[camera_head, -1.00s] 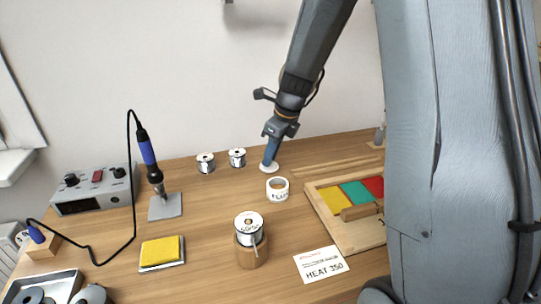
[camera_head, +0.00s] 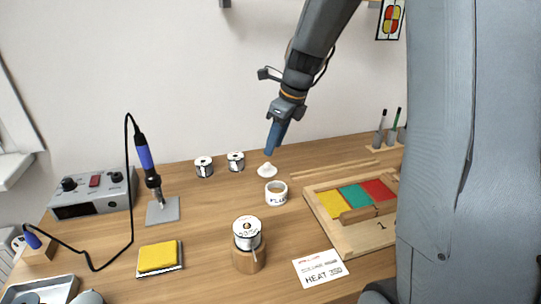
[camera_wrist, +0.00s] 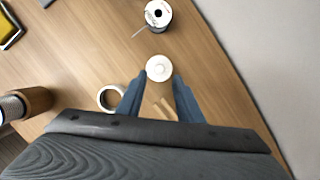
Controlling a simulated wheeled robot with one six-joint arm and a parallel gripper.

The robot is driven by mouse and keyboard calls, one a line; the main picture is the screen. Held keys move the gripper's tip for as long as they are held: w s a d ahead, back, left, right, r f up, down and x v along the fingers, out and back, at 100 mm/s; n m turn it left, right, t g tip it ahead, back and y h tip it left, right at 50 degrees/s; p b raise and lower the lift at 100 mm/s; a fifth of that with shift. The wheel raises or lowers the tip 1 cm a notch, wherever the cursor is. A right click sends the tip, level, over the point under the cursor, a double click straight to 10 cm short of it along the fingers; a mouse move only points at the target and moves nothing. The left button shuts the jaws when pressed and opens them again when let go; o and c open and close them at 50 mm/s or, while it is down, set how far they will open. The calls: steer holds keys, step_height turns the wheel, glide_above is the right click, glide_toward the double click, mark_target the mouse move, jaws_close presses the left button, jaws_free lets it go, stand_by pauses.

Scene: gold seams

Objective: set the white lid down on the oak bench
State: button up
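The white lid (camera_head: 267,171) lies on the oak bench (camera_head: 205,215), knob up, behind the open white flux pot (camera_head: 277,199). It also shows in the wrist view (camera_wrist: 159,69), as a round white disc on the wood. My gripper (camera_head: 270,153) is just above the lid, with a small gap between them in the head view. In the wrist view my gripper (camera_wrist: 159,80) has its two blue fingers apart, with the lid showing between and just beyond the tips. Nothing is held. The pot's rim (camera_wrist: 100,98) is left of the fingers.
Two solder spools (camera_head: 204,167) stand left of the lid. A wooden board with coloured glass (camera_head: 352,196) lies to the right. A spool on a wooden stand (camera_head: 248,258) and a heat card (camera_head: 320,268) are in front. The soldering station (camera_head: 92,196) is far left.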

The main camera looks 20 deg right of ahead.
steer(key=v, duration=0.5)
steer(key=s+f+n, duration=0.2)
steer(key=s+n, duration=0.1)
steer(key=n, duration=0.1)
steer(key=s+a+f+n+g, duration=0.1)
steer(key=s+f+n, duration=0.1)
steer(key=s+n, duration=0.2)
steer(key=s+a+f+n+h, duration=0.1)
steer(key=s+f+n, duration=0.1)
steer(key=s+n, duration=0.2)
steer(key=shift+s+a+f+n, duration=0.1)
steer(key=shift+f+n, duration=0.15)
steer(key=shift+n, duration=0.45)
steer(key=s+f+n, duration=0.1)
steer(key=s+n, duration=0.2)
steer(key=n, duration=0.1)
steer(key=s+f+n, duration=0.2)
steer(key=s+n, duration=0.1)
steer(key=n, duration=0.1)
steer(key=s+f+n+g+h, duration=0.1)
steer(key=s+n, duration=0.3)
steer(key=shift+a+f, duration=0.3)
steer(key=shift+a, duration=0.1)
steer(key=shift+s+f+n, duration=0.25)
steer(key=shift+s+n, duration=0.35)
steer(key=shift+n, duration=0.2)
